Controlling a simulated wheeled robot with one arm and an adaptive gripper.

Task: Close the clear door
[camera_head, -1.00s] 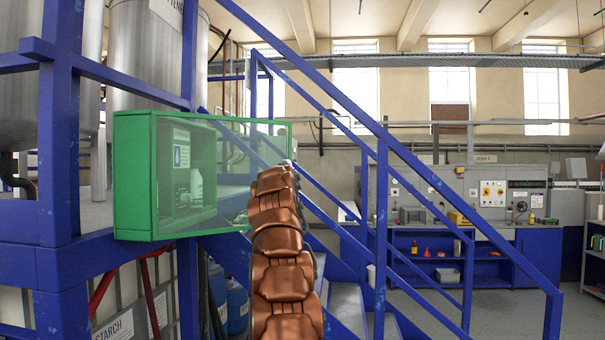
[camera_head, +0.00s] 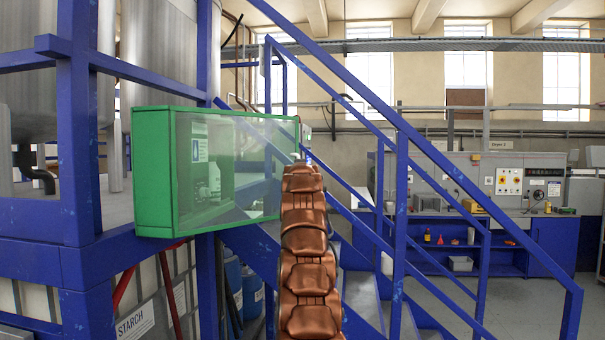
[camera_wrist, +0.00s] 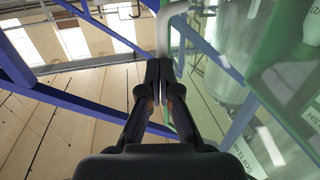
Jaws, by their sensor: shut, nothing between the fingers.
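The clear door (camera_head: 255,165) is a see-through panel in a green frame on the front of a green wall cabinet (camera_head: 153,172). It stands open at an angle, its free edge reaching right beyond the cabinet. In the wrist view, the clear panel (camera_wrist: 278,85) fills the right side. A grey bent handle bar (camera_wrist: 163,28) stands just beyond my gripper (camera_wrist: 158,68), which is shut and empty, its tips close to the bar. Whether they touch is unclear. In the head view, my arm hides the gripper near the door's free edge.
Blue stair rails (camera_head: 400,190) run down to the right, close to my arm. Blue steelwork (camera_head: 75,130) and steel tanks stand at the left. A bottle shows inside the cabinet through the panel. A workbench (camera_head: 470,225) stands farther back.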

